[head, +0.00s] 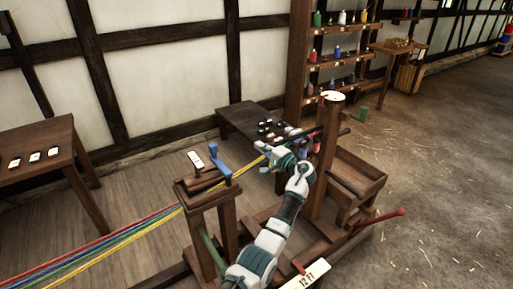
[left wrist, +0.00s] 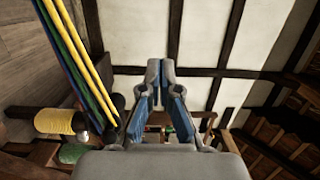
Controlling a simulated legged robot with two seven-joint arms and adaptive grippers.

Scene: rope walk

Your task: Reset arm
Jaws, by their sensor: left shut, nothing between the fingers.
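My left arm reaches up from the bottom of the head view, and its gripper (head: 266,148) is over the wooden rope-making machine (head: 328,150), between its front post and its tall post. In the left wrist view the fingers of the left gripper (left wrist: 160,68) are together, with nothing between them. Red, blue, green and yellow strands (head: 110,232) run from the lower left up to the machine near the gripper. In the left wrist view, yellow, blue and green strands (left wrist: 75,60) pass left of the fingers, apart from them. My right gripper is not in view.
A low dark table (head: 240,118) with small items stands behind. A side table (head: 35,150) holds cards. The floor at right is open.

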